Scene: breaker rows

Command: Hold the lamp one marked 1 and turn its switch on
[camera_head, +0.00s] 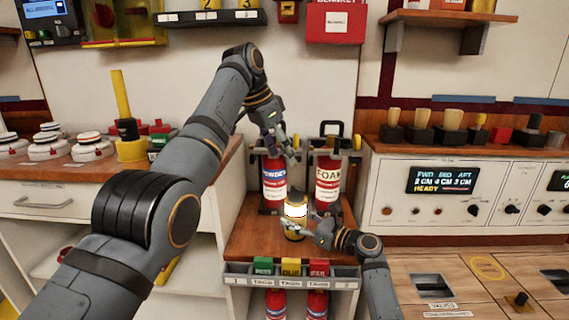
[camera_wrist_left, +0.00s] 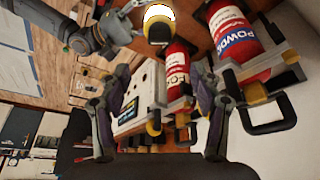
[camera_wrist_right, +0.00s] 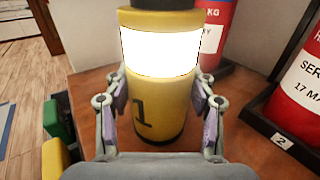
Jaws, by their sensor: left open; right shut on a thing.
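The lamp one (camera_head: 293,231) is a yellow cylinder with a bright white band and a dark top. It stands on the wooden shelf between the two arms. In the right wrist view the lamp (camera_wrist_right: 165,123) shows a black 1 low on its side. My right gripper (camera_wrist_right: 158,98) is shut around its lower body. In the head view my right gripper (camera_head: 308,232) comes in from the right. My left gripper (camera_head: 285,143) is open and empty, above the lamp. The lamp (camera_wrist_left: 158,14) is at the top of the left wrist view, beyond the open fingers (camera_wrist_left: 162,100). I cannot make out the switch.
A POWDER extinguisher (camera_head: 274,190) and a FOAM extinguisher (camera_head: 327,190) stand close behind the lamp. Green, yellow and red tags (camera_head: 291,267) line the shelf's front edge. Yellow lamps marked 2 (camera_head: 210,5) and 3 (camera_head: 246,4) sit on a wall rack.

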